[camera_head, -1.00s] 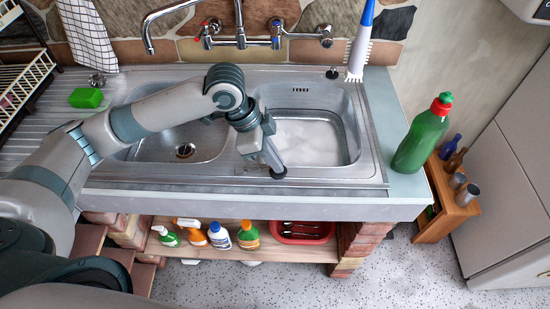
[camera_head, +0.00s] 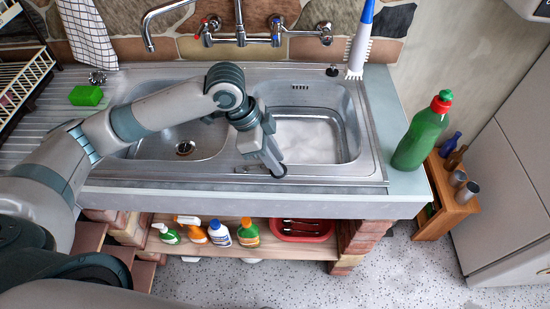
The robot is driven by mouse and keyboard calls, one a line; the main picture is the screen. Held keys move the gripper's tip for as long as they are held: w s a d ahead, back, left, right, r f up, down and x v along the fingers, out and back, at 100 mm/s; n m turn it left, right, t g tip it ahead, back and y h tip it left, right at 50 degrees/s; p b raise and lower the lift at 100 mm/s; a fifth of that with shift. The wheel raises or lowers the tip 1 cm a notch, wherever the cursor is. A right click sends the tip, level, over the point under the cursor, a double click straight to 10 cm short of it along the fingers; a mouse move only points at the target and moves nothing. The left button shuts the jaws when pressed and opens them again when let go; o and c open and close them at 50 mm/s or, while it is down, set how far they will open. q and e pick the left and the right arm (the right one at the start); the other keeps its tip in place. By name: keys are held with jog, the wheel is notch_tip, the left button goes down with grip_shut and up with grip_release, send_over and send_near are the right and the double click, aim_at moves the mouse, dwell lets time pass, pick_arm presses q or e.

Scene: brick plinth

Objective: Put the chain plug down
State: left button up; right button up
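My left gripper (camera_head: 275,164) points down at the front rim of the right sink basin. Its fingers look close together. The chain plug (camera_head: 279,174) is a small dark round piece at the fingertips, mostly hidden by them. It is over the steel ledge in front of the basin, and I cannot tell whether it touches the steel. The steel sink unit (camera_head: 330,171) has a left basin (camera_head: 150,148) with an open drain and a right basin (camera_head: 325,140) holding whitish, foamy-looking water. My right gripper is not in view.
A green bottle (camera_head: 420,138) stands on the right worktop. A white and blue brush (camera_head: 359,50) and a small black piece (camera_head: 332,71) are at the back right. Taps (camera_head: 240,38) hang over the basins. A green sponge (camera_head: 86,95) lies on the left drainer.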

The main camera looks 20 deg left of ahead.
pick_arm(q)
jog(key=b+v, duration=0.2)
jog(key=v, duration=1)
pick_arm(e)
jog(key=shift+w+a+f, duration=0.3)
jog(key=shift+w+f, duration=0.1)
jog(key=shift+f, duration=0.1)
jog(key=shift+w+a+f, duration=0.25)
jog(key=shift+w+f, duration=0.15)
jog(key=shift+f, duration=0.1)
pick_arm(q)
jog(key=shift+a, duration=0.15)
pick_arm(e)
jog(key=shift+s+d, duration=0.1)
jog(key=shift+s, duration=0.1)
